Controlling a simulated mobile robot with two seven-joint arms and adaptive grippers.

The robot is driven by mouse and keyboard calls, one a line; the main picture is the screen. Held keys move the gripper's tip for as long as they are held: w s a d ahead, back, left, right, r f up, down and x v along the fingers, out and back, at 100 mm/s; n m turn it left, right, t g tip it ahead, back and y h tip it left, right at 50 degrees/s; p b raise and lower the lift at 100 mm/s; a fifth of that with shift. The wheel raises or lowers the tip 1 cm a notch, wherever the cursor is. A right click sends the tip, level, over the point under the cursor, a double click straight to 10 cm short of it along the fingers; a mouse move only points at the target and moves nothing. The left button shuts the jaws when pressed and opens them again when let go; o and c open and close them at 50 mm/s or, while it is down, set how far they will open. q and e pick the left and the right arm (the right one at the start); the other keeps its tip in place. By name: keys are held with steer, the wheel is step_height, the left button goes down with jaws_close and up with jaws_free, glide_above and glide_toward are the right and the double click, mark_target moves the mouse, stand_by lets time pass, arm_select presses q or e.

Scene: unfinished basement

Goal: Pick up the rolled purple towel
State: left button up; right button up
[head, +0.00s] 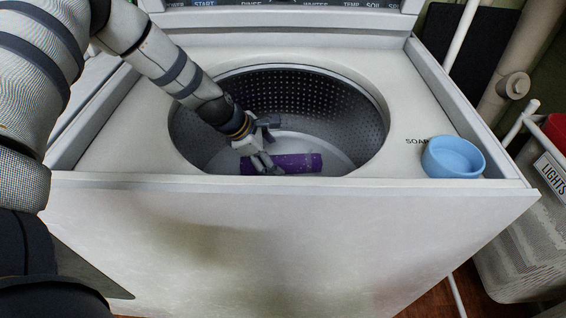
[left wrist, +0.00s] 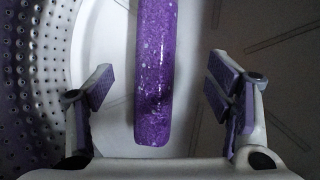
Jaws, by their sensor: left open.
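The rolled purple towel (head: 296,163) lies inside the drum of the top-loading washer (head: 270,225), near the drum's front side. In the left wrist view the towel (left wrist: 155,70) runs lengthwise between the two fingers, with a gap on each side. My left gripper (head: 263,160) reaches down into the drum at the towel's left part. In the wrist view my left gripper (left wrist: 160,95) is open, its pads apart from the towel. Part of the towel's left end is hidden behind the fingers in the head view. My right gripper is not in view.
The drum's perforated wall (head: 320,105) surrounds the gripper, and it shows close on the left in the wrist view. A blue bowl (head: 453,157) sits on the washer's right front corner. A basket labelled LIGHTS (head: 552,175) stands to the right.

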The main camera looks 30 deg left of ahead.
mark_target(277, 159)
arm_select(q)
steer(key=x, duration=0.2)
steer(key=b+x, duration=0.1)
steer(key=a+x, duration=0.1)
steer(key=x, duration=0.1)
steer(key=shift+w+d+f, duration=0.1)
steer(key=shift+w+f, duration=0.05)
steer(key=shift+f, duration=0.25)
steer(key=shift+w, duration=0.15)
steer(key=shift+r, duration=0.15)
steer(key=c, duration=1.3)
steer(key=shift+c, duration=0.2)
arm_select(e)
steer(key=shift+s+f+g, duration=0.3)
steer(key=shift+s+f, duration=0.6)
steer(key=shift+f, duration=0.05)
arm_select(q)
step_height(277, 159, up, 18)
steer(key=p, duration=0.3)
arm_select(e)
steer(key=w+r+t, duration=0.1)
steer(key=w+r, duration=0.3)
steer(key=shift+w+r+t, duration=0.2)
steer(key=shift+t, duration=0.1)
